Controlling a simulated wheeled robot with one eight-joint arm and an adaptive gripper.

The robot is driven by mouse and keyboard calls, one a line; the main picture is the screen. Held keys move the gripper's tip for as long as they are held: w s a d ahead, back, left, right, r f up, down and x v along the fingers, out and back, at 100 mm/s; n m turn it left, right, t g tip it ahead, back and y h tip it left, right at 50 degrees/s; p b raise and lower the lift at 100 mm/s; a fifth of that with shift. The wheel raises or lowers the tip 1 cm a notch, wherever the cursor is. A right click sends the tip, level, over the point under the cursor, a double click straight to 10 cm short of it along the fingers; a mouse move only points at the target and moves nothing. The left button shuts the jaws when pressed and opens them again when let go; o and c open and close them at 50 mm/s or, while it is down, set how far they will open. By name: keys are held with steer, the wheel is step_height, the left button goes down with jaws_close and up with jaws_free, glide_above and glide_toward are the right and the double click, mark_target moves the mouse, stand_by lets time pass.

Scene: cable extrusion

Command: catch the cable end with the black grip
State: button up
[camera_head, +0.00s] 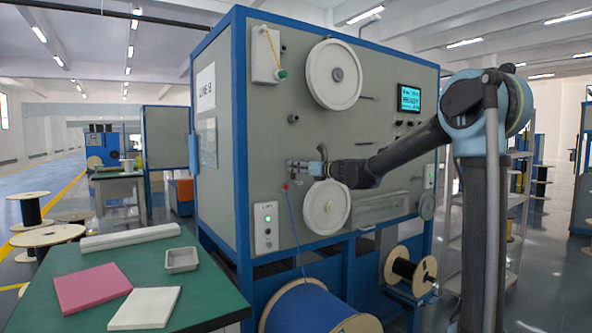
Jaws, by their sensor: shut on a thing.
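My gripper (301,166) reaches in from the right against the grey front of the machine and is shut on a small dark piece, which looks like the black grip (293,163). The fingers and the grip are too small to see in detail. The blue cable (294,228) rises from the big blue spool (318,308) to a red tip, the cable end (285,187). This end is just below and left of my gripper, with a small gap between them in the picture.
The machine panel (225,120) bears an upper white wheel (333,74), a lower white wheel (326,207) close below my gripper, a lit screen (409,98) and a button box (265,227). A green table (215,284) stands at the front left.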

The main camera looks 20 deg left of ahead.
mark_target(294, 174)
steer(key=shift+s+a+f, duration=0.1)
steer(key=shift+a+f, duration=0.1)
steer(key=shift+f, duration=0.5)
steer(key=shift+s+a+f, duration=0.1)
steer(key=shift+a+f, duration=0.05)
steer(key=shift+f, duration=0.55)
steer(key=shift+f, duration=0.4)
steer(key=shift+r, duration=0.1)
stand_by(0.6)
steer(key=shift+r, duration=2.1)
